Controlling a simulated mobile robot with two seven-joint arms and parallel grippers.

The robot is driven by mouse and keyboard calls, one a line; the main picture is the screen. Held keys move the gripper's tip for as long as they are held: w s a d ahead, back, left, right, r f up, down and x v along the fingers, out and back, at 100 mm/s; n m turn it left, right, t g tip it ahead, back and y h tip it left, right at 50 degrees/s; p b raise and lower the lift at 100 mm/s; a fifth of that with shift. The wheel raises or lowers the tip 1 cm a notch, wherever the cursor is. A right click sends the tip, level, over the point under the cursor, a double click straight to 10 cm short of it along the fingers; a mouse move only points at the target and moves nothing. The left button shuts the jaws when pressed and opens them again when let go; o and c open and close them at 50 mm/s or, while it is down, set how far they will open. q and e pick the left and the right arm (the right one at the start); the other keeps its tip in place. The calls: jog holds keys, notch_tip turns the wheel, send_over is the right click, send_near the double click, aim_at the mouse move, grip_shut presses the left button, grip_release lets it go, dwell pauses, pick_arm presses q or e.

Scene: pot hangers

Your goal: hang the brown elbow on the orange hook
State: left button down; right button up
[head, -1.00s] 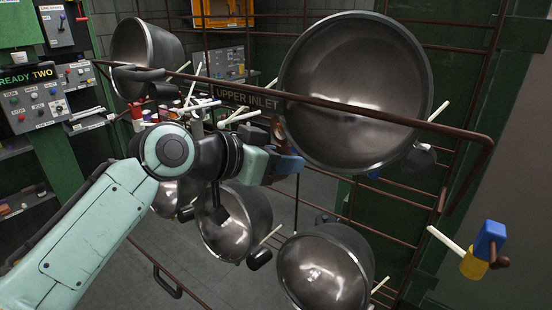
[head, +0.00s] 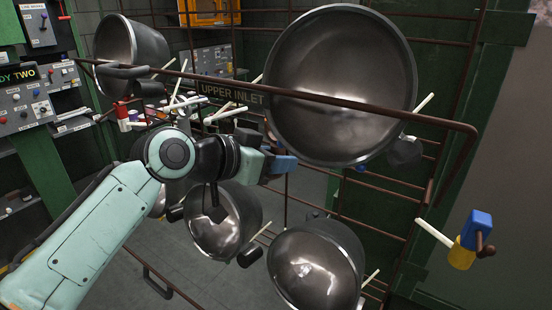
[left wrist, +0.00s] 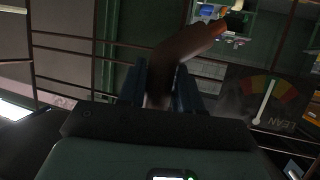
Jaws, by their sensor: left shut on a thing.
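My left gripper (head: 285,163) is in the middle of the head view, in front of the rack and below the large upper pot. In the left wrist view, its dark fingers (left wrist: 160,88) are shut on a brown elbow (left wrist: 180,52), a bent pipe-like piece that rises between them and bends to the upper right. In the head view the elbow cannot be told clearly from the gripper and dark background. I cannot make out an orange hook for certain in either view. My right gripper is not in view.
A brown rail (head: 330,108) with an UPPER INLET sign crosses near the gripper. Large metal pots (head: 340,85) hang around it, another (head: 318,265) below. Pale pegs (head: 225,113) stick out at left. At right, a peg (head: 434,233) bears yellow and blue blocks (head: 476,228).

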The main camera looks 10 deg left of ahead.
pick_arm(q)
jog(key=c, duration=0.7)
grip_release()
jog(key=shift+s+a, duration=0.1)
jog(key=b+v, duration=0.1)
jog(key=v, duration=1.2)
jog(key=shift+r, duration=0.15)
